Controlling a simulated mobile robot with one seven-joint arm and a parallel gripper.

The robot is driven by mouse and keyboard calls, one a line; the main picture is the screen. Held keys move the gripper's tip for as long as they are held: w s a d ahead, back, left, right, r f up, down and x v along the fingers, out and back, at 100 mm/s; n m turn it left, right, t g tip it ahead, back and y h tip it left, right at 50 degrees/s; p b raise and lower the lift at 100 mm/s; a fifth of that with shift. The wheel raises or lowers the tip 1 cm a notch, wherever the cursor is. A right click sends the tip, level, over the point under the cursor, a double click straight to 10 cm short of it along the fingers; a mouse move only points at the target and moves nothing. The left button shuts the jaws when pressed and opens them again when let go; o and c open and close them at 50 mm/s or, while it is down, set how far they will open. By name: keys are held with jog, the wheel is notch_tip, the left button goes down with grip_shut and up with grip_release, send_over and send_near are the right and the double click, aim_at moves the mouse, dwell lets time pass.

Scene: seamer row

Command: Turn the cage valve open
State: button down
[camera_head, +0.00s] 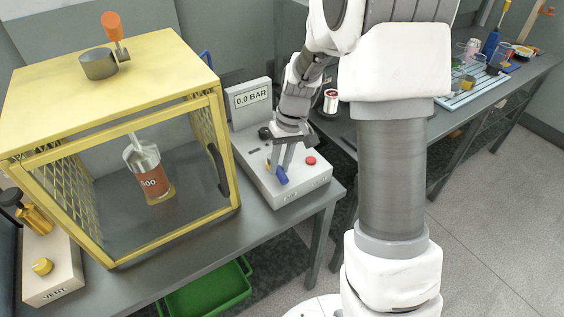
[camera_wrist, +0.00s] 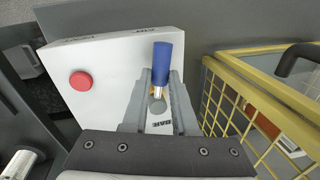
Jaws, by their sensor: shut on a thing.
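A grey-white console (camera_head: 287,181) with a "0.0 BAR" display (camera_head: 251,97) stands right of the yellow cage (camera_head: 110,60). In the wrist view my gripper (camera_wrist: 158,105) is shut around the lever's lower part. The blue handle (camera_wrist: 168,62) sticks out past the fingertips. The fingers partly hide the lever's base.
A red button (camera_head: 310,160) is close beside my gripper; it also shows in the wrist view (camera_wrist: 80,81). The mesh cage holds a can (camera_head: 153,184) and has a dark door handle (camera_head: 217,170). A vent box (camera_head: 50,270) stands at the left. Another bench is behind.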

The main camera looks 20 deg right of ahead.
jog(key=m, duration=0.1)
jog(key=a+m, duration=0.1)
jog(key=shift+r+m+t, duration=0.1)
jog(key=shift+m+t, duration=0.2)
jog(key=shift+m, duration=0.1)
jog(key=m, duration=0.1)
jog(key=a+m+p, duration=0.1)
jog(key=m, duration=0.1)
jog(key=shift+a+t, duration=0.25)
jog(key=shift+t, duration=0.05)
jog(key=shift+w+a+m+t+h+p, duration=0.15)
jog(key=shift+a+m+p, duration=0.15)
jog(key=shift+m, duration=0.5)
jog(key=shift+w+a+m+t+h+p, duration=0.1)
jog(key=shift+w+a+m+p, duration=0.2)
jog(key=shift+m, duration=0.5)
jog(key=shift+w+a+m+t+h+p, duration=0.15)
jog(key=shift+m+p, duration=0.25)
jog(key=shift+m, duration=0.4)
jog(key=c, duration=0.7)
grip_release()
jog(key=shift+s, duration=0.1)
